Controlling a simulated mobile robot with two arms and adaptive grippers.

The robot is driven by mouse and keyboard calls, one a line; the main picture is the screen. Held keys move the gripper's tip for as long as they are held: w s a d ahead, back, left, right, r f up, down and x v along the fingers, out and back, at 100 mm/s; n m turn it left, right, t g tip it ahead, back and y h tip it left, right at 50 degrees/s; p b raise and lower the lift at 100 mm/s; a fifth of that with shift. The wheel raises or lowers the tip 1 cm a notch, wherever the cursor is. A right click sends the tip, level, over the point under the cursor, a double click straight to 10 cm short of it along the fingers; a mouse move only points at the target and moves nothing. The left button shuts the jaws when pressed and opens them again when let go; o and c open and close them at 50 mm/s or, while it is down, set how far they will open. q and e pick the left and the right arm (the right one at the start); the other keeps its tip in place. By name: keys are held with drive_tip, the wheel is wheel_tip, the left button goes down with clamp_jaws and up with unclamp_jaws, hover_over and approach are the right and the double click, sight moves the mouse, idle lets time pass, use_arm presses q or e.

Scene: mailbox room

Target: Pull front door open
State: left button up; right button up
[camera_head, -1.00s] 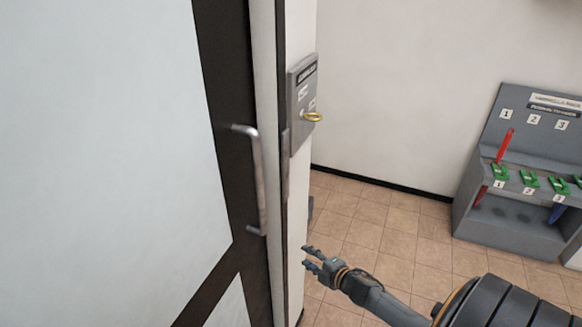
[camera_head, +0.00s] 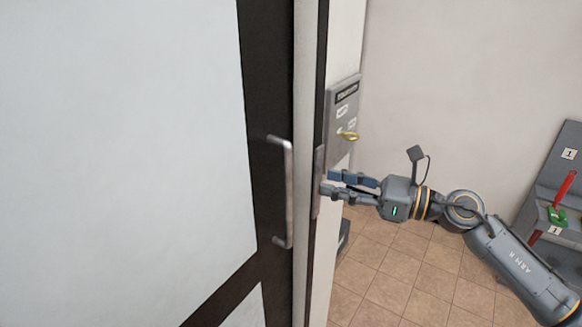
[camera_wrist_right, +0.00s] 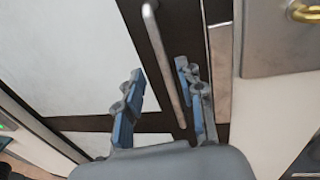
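The front door (camera_head: 120,130) has pale panels in a dark frame and stands at the left of the head view. Its metal bar handle (camera_head: 289,195) is upright near the door's right edge. The handle also shows in the right wrist view (camera_wrist_right: 165,65), running down between the two fingers in the picture. My right gripper (camera_head: 325,182) is open and empty, to the right of the handle and apart from it in the head view. In the wrist view the gripper (camera_wrist_right: 162,82) has its fingers spread. My left gripper is not in view.
A grey wall box with a brass-coloured key or knob (camera_head: 348,136) is on the wall right of the door, above my right gripper. A grey rack (camera_head: 560,175) with red and green items stands at the far right. Tiled floor (camera_head: 400,275) lies open between.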

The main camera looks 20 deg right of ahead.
drive_tip(key=p+x, duration=0.4)
drive_tip(key=x, duration=0.6)
drive_tip(key=shift+a+p, duration=0.15)
drive_tip(key=shift+p, duration=0.2)
drive_tip(key=shift+w, duration=0.1)
clamp_jaws()
